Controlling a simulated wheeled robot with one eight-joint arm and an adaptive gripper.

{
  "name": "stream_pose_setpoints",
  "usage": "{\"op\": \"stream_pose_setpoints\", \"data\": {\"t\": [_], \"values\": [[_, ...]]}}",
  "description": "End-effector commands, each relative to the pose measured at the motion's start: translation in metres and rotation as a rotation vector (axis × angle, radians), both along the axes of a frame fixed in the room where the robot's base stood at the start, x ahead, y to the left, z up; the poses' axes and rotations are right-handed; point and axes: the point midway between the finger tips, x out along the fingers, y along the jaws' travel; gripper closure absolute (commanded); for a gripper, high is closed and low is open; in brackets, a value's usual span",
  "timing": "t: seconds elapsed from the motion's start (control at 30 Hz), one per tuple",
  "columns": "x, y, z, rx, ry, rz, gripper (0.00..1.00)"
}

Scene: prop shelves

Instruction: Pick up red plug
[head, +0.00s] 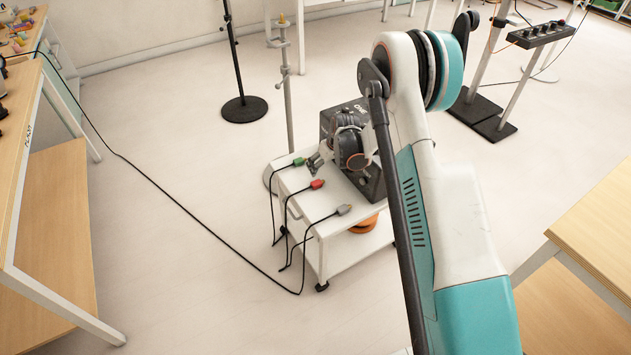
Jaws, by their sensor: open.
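The red plug (317,184) lies on the top of a small white cart (320,228), with its black cable running over the cart's left edge. A green plug (299,162) lies behind it and a grey plug (343,210) lies in front of it, each with a black cable. My gripper (316,163) is open and seems empty, just behind the red plug and close to the green plug. Its height above the cart top is hard to tell. My arm hides part of the cart's right side.
A black box (375,188) stands on the cart behind my wrist. An orange round thing (364,225) sits on the lower shelf. A metal stand (287,90) rises behind the cart. Wooden tables stand left (22,150) and right (600,215). A cable crosses the open floor.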

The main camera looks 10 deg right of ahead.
Motion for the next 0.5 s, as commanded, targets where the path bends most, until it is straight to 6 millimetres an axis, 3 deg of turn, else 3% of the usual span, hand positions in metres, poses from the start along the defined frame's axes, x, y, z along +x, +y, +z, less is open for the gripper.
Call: {"op": "stream_pose_setpoints", "data": {"t": [0.23, 0.5], "values": [[0.007, 0.002, -0.029, 0.000, 0.003, 0.007, 0.17], [0.024, 0.008, -0.075, 0.000, 0.003, 0.007, 0.17]]}}
